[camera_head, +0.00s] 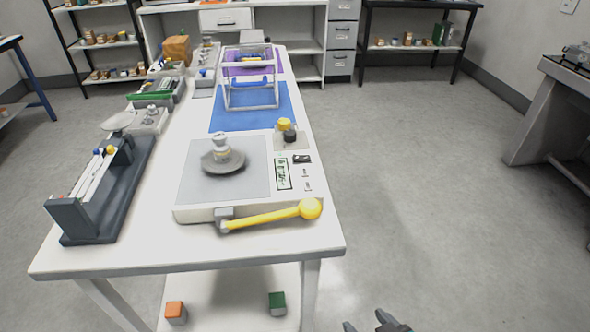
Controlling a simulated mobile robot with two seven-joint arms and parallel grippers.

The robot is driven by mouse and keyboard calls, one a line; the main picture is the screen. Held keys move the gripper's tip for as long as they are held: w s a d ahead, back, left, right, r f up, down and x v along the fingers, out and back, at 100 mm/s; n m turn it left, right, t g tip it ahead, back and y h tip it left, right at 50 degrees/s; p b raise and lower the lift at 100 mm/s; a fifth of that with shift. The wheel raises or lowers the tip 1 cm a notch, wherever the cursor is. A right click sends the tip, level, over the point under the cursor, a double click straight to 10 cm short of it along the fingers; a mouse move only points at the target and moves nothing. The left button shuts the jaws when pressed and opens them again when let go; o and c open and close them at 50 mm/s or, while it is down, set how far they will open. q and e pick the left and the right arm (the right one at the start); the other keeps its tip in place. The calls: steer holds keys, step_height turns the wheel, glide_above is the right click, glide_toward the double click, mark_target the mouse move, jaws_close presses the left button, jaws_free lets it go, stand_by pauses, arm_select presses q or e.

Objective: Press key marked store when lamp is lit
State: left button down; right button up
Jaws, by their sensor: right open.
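A white weighing scale (196,213) with a grey plate stands on the near part of the white table (130,262). Its right side has a small display panel (283,173) and a few small dark marks or keys (306,173). The lettering is too small to read, so I cannot tell which key is marked store. I cannot make out a lamp or whether one is lit. My right gripper (366,321) shows only its fingertips at the bottom edge, open and empty, well to the right of the table and apart from the scale. My left gripper is out of view.
A yellow ball-ended lever (268,217) runs along the scale's front. A weight on a dark dish (222,160) sits on the plate. A yellow-topped jar (285,130) stands behind the display. A dark balance (100,200) stands at left. Floor right of the table is clear.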

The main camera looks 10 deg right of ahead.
jaws_close()
stand_by(0.5)
stand_by(1.1)
